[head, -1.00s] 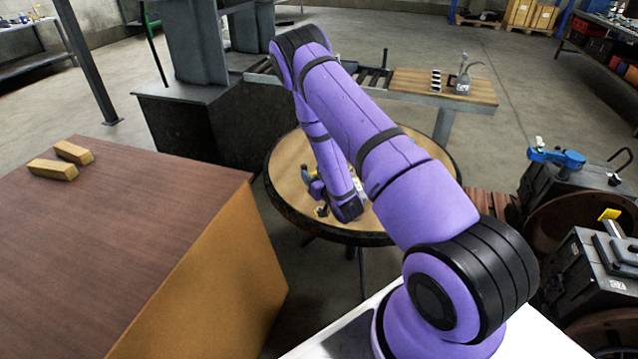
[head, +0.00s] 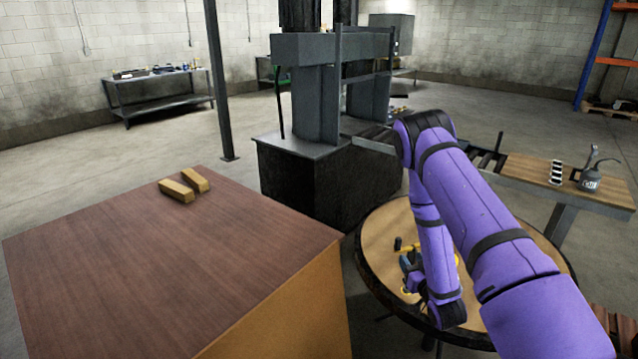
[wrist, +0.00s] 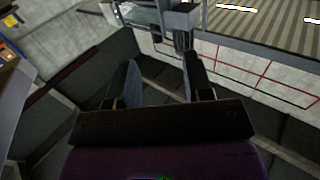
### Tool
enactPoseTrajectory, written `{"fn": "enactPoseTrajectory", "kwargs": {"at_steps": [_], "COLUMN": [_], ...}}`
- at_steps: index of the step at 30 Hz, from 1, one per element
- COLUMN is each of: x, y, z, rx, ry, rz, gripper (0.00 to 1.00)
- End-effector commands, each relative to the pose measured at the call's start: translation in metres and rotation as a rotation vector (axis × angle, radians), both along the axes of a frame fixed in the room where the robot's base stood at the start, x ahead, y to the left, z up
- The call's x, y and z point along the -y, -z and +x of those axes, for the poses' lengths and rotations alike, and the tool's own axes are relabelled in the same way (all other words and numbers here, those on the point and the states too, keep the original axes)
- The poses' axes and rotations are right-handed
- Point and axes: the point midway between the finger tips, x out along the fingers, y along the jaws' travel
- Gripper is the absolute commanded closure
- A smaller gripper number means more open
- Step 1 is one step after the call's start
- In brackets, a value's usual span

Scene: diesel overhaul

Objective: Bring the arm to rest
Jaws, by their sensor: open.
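My purple and black arm (head: 490,230) rises from the lower right in the head view, bends at a black elbow and drops its forearm over the round table. My gripper (wrist: 158,75) shows in the wrist view with its two dark fingers apart and nothing between them.
A brown-topped bench (head: 150,270) with two wooden blocks (head: 185,185) fills the left front. A dark press-like machine (head: 315,110) stands behind the round table. A wood-topped stand (head: 530,175) with an oil can (head: 592,180) is at the right. Open floor lies at the back left.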

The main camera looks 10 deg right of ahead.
Motion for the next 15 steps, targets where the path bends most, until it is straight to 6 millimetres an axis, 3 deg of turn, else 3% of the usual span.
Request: {"fn": "enactPoseTrajectory", "kwargs": {"at_steps": [5, 15], "x": [0.000, -0.006], "y": [-0.015, -0.093], "z": [0.012, 0.053], "rx": [-0.020, -0.169], "ry": [0.012, 0.069], "rz": [-0.001, 0.006], "gripper": [0.53, 0.53]}}
